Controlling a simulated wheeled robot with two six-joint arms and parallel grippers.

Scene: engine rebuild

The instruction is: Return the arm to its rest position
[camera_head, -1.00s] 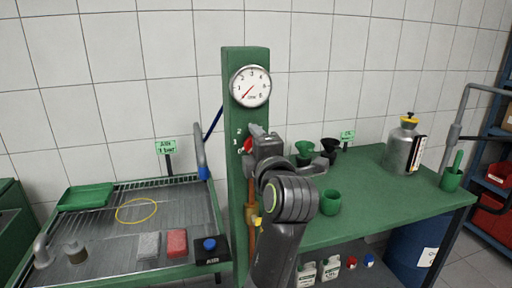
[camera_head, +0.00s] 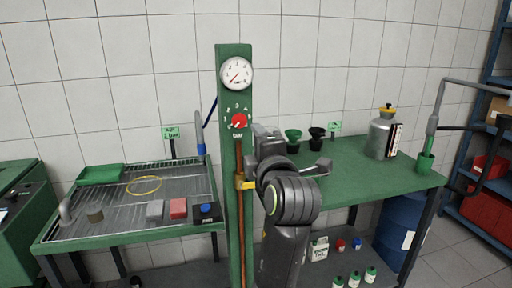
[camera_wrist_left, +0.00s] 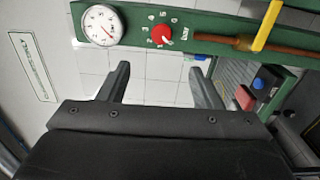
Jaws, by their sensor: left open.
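My left gripper (camera_head: 268,140) is just right of the green post (camera_head: 231,165) in the head view, at the end of my dark arm. In the left wrist view my left gripper (camera_wrist_left: 162,88) has its two fingers spread wide with nothing between them. The red knob (camera_head: 239,121) on the post is uncovered and apart from the fingers. It also shows in the left wrist view (camera_wrist_left: 161,34), beyond the fingers. The round gauge (camera_head: 236,73) sits above the knob, its needle toward the lower left. My right gripper is not in view.
A green bench (camera_head: 360,168) with dark cups and a grey metal can (camera_head: 382,135) stands right of the post. A wash tray (camera_head: 120,220) with a yellow ring, grey and red blocks stands left. A copper pipe (camera_head: 240,220) with a yellow handle (camera_head: 246,184) runs down the post.

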